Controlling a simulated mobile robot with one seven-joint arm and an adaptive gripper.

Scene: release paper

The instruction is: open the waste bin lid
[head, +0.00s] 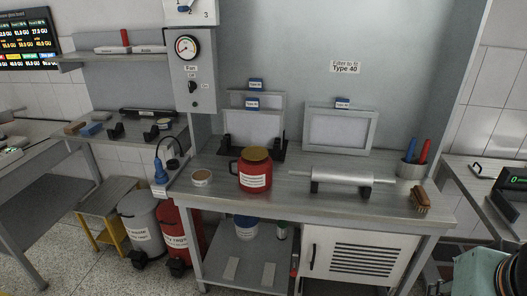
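A grey bin (141,222) with a white label, which looks like the waste bin, stands on the floor at the left of the workbench. Its grey top looks closed, but the bin is small in the picture and I cannot be sure. A black pedal-like part (137,259) sits at its foot. A red bin (176,238) with a white label stands close at its right, with a similar black part at its foot. My gripper is not in view; a part that looks like my arm (488,270) shows at the lower right corner, far from the bins.
A low yellow-framed stand (104,210) is at the left of the grey bin. The workbench (320,211) holds a red jar (255,172), a roller (342,177), a brush (420,200) and a cup of tools (411,168). Speckled floor in front of the bins is clear.

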